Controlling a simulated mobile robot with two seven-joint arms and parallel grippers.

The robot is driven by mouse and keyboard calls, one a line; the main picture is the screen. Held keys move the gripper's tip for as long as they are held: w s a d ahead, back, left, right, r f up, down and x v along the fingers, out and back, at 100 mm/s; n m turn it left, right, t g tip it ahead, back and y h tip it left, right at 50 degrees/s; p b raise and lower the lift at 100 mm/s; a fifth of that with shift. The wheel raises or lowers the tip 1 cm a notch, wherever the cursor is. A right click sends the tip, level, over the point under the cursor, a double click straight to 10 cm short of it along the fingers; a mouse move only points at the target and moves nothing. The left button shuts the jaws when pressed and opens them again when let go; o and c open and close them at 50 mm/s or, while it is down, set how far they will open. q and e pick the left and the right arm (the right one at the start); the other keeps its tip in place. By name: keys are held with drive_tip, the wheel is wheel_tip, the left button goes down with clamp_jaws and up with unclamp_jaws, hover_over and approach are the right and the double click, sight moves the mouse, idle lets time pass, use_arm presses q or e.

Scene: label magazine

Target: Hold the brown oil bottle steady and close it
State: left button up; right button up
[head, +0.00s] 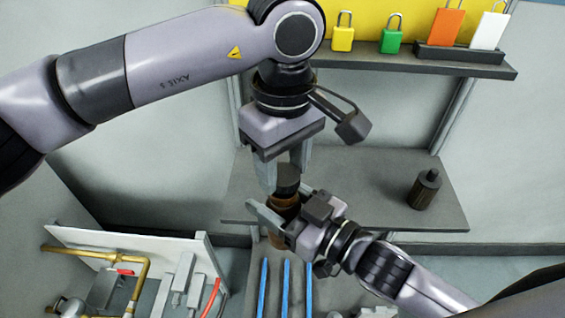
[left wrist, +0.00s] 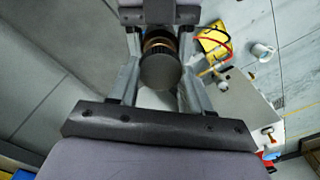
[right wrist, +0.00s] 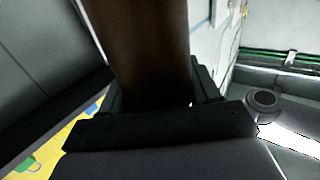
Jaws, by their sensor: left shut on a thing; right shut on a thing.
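The brown oil bottle (head: 284,207) stands upright, held in the air at the near edge of the grey shelf. My right gripper (head: 278,222) is shut on its body from the right; the body fills the upper middle of the right wrist view (right wrist: 150,50). A dark round cap (head: 287,179) is at the top of the bottle, in line with it. My left gripper (head: 284,172) points down from above and is shut on the cap. The left wrist view shows the cap's flat top (left wrist: 160,71) between the fingers. The thread is hidden, so I cannot tell how tightly it sits.
A second dark bottle (head: 426,189) stands on the right of the grey shelf (head: 375,200). Padlocks (head: 391,35) and tags (head: 447,25) are on an upper shelf. Blue rods (head: 286,285) lie below, and a panel with brass pipes (head: 95,258) is at lower left.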

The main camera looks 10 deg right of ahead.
sight(283, 216)
use_arm(q)
drive_tip(key=shift+f, duration=0.85)
drive_tip(key=shift+f, duration=0.55)
drive_tip(key=m, duration=0.5)
drive_tip(key=shift+m, duration=0.3)
drive_tip(key=m, duration=0.4)
drive_tip(key=shift+d+m, duration=0.1)
drive_tip(key=shift+m, duration=0.2)
drive_tip(key=m, duration=0.4)
drive_tip(key=shift+m, duration=0.3)
drive_tip(key=m, duration=0.4)
drive_tip(key=shift+m, duration=0.3)
drive_tip(key=o, duration=1)
drive_tip(key=shift+s+d, duration=0.1)
